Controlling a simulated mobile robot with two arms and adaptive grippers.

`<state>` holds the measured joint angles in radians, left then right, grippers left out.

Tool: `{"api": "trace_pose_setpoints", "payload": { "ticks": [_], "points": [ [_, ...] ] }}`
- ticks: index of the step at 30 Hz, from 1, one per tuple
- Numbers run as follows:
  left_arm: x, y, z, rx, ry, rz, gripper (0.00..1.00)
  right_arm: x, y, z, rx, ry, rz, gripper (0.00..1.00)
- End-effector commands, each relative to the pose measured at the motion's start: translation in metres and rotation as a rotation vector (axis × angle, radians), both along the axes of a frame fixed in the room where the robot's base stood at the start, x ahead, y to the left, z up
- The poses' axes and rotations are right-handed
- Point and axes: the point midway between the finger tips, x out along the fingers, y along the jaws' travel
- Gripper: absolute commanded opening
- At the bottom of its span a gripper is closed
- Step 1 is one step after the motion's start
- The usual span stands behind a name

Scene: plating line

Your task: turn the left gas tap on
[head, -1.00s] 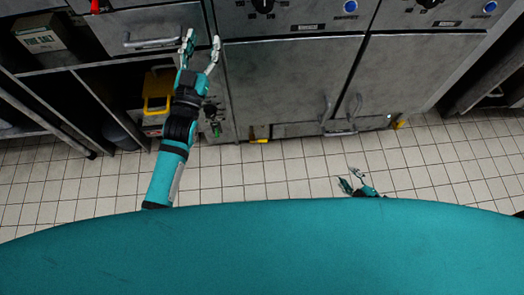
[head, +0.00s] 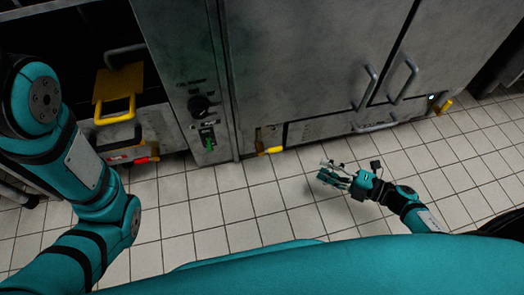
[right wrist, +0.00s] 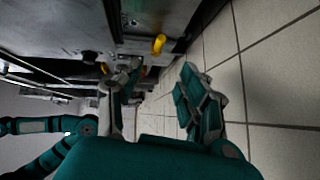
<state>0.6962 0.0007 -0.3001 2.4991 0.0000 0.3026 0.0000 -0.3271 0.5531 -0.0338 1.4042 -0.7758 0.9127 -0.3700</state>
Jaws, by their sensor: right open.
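The left gas tap (head: 271,150) has a yellow lever low on the front of the steel unit, near its lower left corner, just above the floor. A second yellow tap lever (head: 444,106) is at the lower right of the same unit. My right gripper (head: 328,172) is open and empty over the floor tiles, to the right of the left tap and apart from it. In the right wrist view a yellow lever (right wrist: 158,44) shows beyond the open fingers (right wrist: 158,78). My left arm comes in at the left of the head view, but its gripper is out of frame.
A panel with a black knob (head: 200,105) and a green switch (head: 208,139) stands left of the tap. A yellow-handled bin (head: 114,110) is on the left. Door handles (head: 366,88) stick out above. The tiled floor (head: 220,205) is open.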

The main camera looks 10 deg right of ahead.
Motion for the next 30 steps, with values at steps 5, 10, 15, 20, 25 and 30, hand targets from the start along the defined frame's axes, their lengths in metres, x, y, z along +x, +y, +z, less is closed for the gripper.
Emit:
{"api": "trace_pose_setpoints", "payload": {
  "ticks": [5,10,15,20,25,30],
  "points": [
    [-0.002,0.0,-0.01,0.0,-0.005,-0.001,0.44,0.012,0.014,-0.005,0.001,-0.004,0.004,0.41],
    [-0.002,0.0,-0.028,0.0,-0.004,0.0,0.44,0.036,0.039,-0.011,0.0,-0.006,0.003,0.41],
    [-0.002,0.0,-0.046,0.0,-0.003,0.0,0.44,0.061,0.067,-0.016,0.001,-0.007,0.003,0.41],
    [-0.001,0.0,-0.062,0.0,-0.003,0.0,0.44,0.084,0.092,-0.021,0.001,-0.006,0.002,0.41],
    [-0.002,0.0,-0.074,0.0,-0.004,0.0,0.44,0.103,0.112,-0.024,0.0,-0.004,0.001,0.41],
    [-0.002,0.0,-0.08,0.0,-0.004,0.0,0.44,0.114,0.123,-0.025,0.001,-0.002,0.0,0.41]
  ]
}}
